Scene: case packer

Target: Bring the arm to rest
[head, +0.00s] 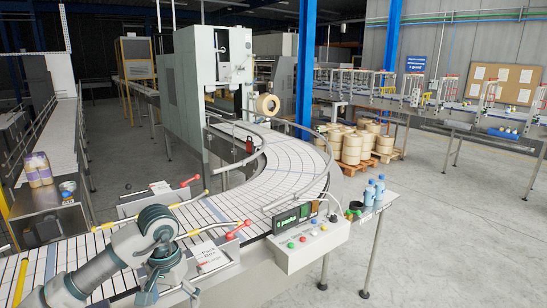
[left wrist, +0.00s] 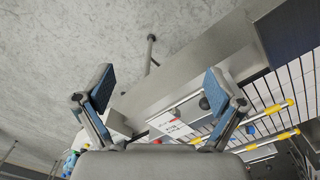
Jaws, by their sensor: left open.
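My left arm comes in from the left in the head view and bends over the front of the conveyor (head: 300,190). My left gripper (left wrist: 163,92) shows in the left wrist view with its two blue-padded fingers spread wide apart and nothing between them. In the head view its fingers are mostly hidden below the wrist at the bottom edge. Beyond the fingers, the left wrist view shows the grey floor, the metal side of the conveyor and a white printed card (left wrist: 172,124). My right gripper is in neither view.
A control box (head: 308,243) with coloured buttons stands at the conveyor's near right edge. Blue bottles (head: 375,190) stand on a small table behind it. Red-knobbed levers (head: 238,229) and yellow-tipped rails flank the belt near my arm. Open floor lies at the right.

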